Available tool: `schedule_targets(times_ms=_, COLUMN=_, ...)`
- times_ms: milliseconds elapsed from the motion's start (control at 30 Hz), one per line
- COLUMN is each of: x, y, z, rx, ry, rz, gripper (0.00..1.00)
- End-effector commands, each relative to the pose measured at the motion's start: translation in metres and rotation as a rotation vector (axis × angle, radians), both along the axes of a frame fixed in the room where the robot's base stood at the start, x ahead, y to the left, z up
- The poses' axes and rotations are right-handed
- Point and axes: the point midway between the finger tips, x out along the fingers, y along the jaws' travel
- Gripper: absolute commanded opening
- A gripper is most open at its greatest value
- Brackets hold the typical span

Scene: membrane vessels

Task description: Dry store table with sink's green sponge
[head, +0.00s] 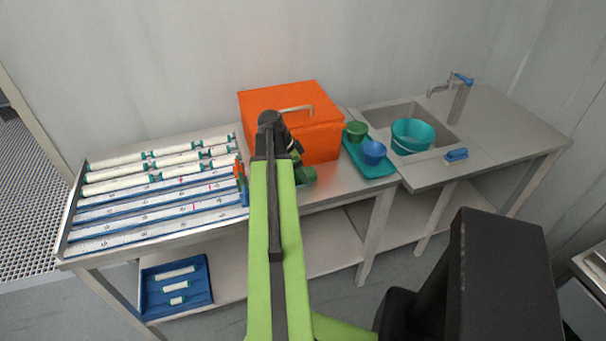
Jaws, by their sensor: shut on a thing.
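My gripper (297,158) reaches down in front of the orange box, partly hidden behind my own arm. It is shut on a dark green block, which looks like the green sponge (307,176). The sponge is low over the store table (338,180) at its front middle; I cannot tell if it touches the top. The sink (378,115) is set in the table at the right, with a teal basin (412,135) in it. A blue sponge (456,155) lies on the sink's front right rim. No water shows clearly on the table.
An orange box (325,140) with a handle stands behind my gripper. A teal tray (372,168) holds a green cup (357,131) and a blue cup (373,153). A rack of white tubes (140,185) fills the left. A tap (459,100) stands behind the sink.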

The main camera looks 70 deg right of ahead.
Motion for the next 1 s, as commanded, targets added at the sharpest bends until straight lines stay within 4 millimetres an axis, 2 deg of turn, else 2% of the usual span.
schedule_targets(times_ms=33, x=0.006, y=-0.006, z=-0.002, rx=-0.012, ry=-0.01, rz=-0.002, gripper=0.17)
schedule_targets(times_ms=200, x=0.005, y=-0.005, z=-0.002, rx=-0.013, ry=-0.011, rz=-0.003, gripper=0.17)
schedule_targets(times_ms=600, x=-0.02, y=0.026, z=-0.001, rx=-0.009, ry=-0.008, rz=-0.003, gripper=0.17)
schedule_targets(times_ms=1000, x=-0.019, y=0.028, z=-0.004, rx=-0.006, ry=-0.006, rz=-0.001, gripper=0.17)
